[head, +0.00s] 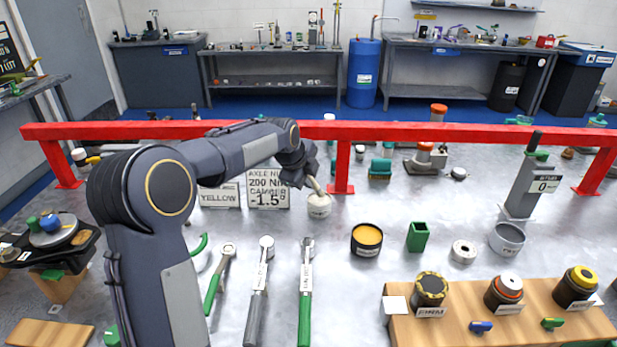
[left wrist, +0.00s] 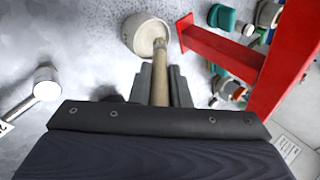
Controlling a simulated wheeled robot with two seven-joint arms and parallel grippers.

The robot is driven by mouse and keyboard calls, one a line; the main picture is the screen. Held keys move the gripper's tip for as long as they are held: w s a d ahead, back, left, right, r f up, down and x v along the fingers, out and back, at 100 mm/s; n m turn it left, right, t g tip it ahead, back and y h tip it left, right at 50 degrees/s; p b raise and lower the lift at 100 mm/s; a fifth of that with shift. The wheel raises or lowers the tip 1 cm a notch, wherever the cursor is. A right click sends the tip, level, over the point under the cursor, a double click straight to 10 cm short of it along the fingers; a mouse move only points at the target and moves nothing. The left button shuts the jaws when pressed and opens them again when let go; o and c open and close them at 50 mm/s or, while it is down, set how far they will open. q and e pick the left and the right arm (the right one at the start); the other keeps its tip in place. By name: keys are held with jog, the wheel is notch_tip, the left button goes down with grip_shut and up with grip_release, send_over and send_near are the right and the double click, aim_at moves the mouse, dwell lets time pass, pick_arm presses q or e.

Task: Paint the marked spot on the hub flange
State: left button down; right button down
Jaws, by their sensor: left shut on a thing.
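My left gripper (head: 306,180) is shut on a pale, wooden-looking brush (head: 315,187), which points down at a small whitish pot (head: 319,207) on the grey table. In the left wrist view the brush (left wrist: 160,78) runs out from between the dark fingers to the pot (left wrist: 146,34). Its far end overlaps the pot's rim or opening; I cannot tell whether it touches. A round metal disc (head: 54,238) with blue and green parts stands on a dark base at the left. I cannot tell which part is the hub flange, and no marked spot is clear. My right gripper is not in view.
A red rail (head: 450,133) crosses behind the pot, with a red post (head: 342,168) close by. Signs (head: 268,190) stand left of the pot. Wrenches (head: 306,285) lie in front. A yellow-filled tin (head: 366,240) and green box (head: 418,237) stand to the right.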

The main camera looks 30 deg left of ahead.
pick_arm(q)
jog(key=shift+f+b, duration=0.5)
jog(key=shift+f, duration=0.2)
dwell(1.1)
jog(key=shift+r, duration=0.1)
jog(key=shift+r+p, duration=2.8)
jog(key=shift+r, duration=0.7)
jog(key=shift+f, duration=0.1)
